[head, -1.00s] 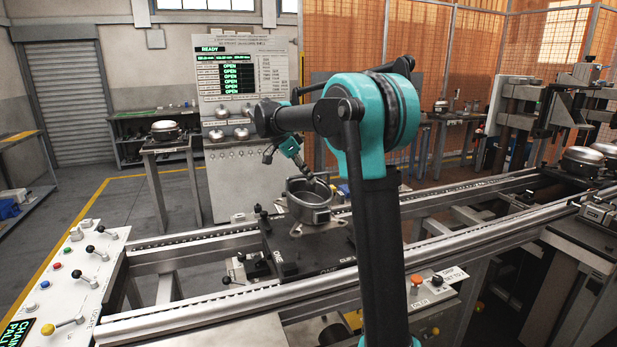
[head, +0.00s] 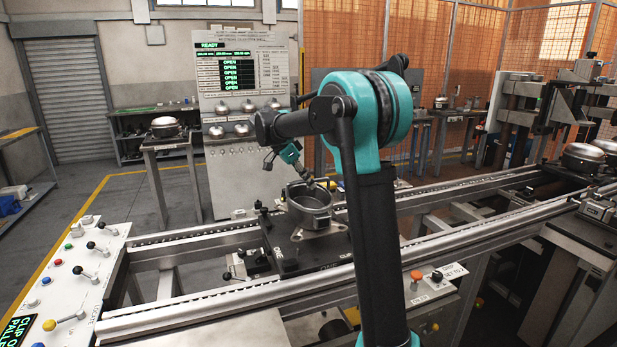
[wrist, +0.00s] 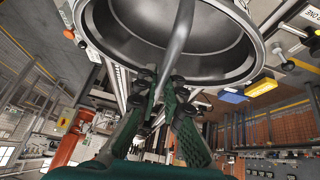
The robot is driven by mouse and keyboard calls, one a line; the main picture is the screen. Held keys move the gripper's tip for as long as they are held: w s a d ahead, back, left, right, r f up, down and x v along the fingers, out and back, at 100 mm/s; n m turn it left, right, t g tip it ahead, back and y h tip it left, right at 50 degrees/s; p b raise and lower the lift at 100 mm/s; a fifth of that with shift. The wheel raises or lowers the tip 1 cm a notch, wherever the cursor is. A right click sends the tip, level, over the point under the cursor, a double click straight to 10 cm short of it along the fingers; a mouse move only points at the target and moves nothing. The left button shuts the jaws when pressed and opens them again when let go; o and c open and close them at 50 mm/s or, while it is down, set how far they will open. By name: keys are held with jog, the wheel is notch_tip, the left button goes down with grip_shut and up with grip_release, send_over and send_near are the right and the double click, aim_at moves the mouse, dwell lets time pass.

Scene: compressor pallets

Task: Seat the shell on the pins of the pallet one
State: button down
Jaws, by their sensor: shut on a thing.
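The shell (head: 308,207) is a grey open-topped metal pot with flat feet at its base. In the head view it stands upright over the dark pallet one (head: 327,261) on the conveyor; I cannot tell whether its feet are down on the pins. My gripper (head: 310,184) reaches down to the shell's open top from the upper left. In the wrist view the rim and hollow inside of the shell (wrist: 253,60) fill the upper part. There my gripper (wrist: 165,95) is shut by a grey curved bar that crosses the shell's mouth. The pins are hidden.
Conveyor rails (head: 200,302) run in front of and behind the pallet. A lever console (head: 80,270) stands at the left, and a panel with a green READY display (head: 223,44) stands behind. A press-like machine (head: 540,110) is at the right.

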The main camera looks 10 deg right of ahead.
jog(key=shift+f, duration=3)
dwell(1.7)
jog(key=c, duration=1.6)
grip_release()
jog(key=shift+s, duration=0.1)
jog(key=v, duration=1.2)
